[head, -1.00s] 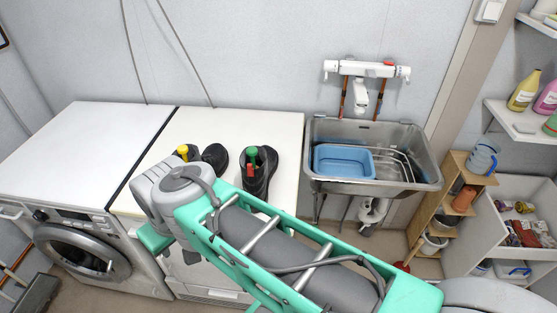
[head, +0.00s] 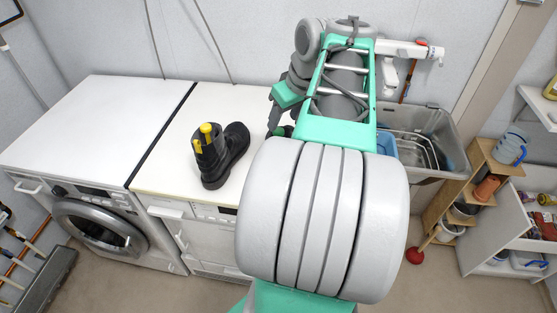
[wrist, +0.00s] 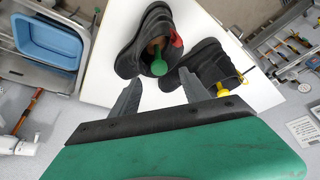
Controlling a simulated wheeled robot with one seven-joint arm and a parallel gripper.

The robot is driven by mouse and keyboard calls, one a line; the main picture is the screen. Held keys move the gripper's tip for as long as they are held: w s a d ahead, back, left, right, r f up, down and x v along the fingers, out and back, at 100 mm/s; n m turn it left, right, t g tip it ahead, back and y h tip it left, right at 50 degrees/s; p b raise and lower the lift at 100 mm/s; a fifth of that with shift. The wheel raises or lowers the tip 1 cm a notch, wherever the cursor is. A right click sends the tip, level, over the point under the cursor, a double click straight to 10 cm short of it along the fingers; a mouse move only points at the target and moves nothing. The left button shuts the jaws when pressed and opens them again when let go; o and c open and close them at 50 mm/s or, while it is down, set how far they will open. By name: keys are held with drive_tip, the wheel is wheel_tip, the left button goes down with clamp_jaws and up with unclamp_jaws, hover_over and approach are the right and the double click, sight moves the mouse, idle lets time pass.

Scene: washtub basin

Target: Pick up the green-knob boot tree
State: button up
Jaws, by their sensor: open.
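The green-knob boot tree (wrist: 158,66) sits in a black boot (wrist: 147,34) with a red tab on the white machine top. Its round green knob stands out of the boot opening in the wrist view. My gripper (wrist: 160,75) is open, its two grey fingertips apart on either side of the knob in the picture; I cannot tell the depth gap. Nothing is held. In the head view my arm hides most of this boot. A second black boot (head: 228,160) holds a yellow-knob boot tree (head: 207,131) close beside; this knob also shows in the wrist view (wrist: 222,91).
A metal sink (head: 455,150) with a blue basin (wrist: 50,40) stands beside the machine top. A white tap (head: 415,50) is on the wall above it. The white washing-machine top (head: 90,125) at left is clear. A wooden shelf (head: 480,175) stands at right.

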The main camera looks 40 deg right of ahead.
sight(280, 131)
drive_tip(key=x, duration=0.5)
drive_tip(key=shift+f+p, duration=0.3)
drive_tip(key=shift+p, duration=0.1)
drive_tip(key=shift+s, duration=0.1)
drive_tip(key=shift+c, duration=0.3)
clamp_jaws()
drive_tip(key=shift+r, duration=0.1)
idle(0.4)
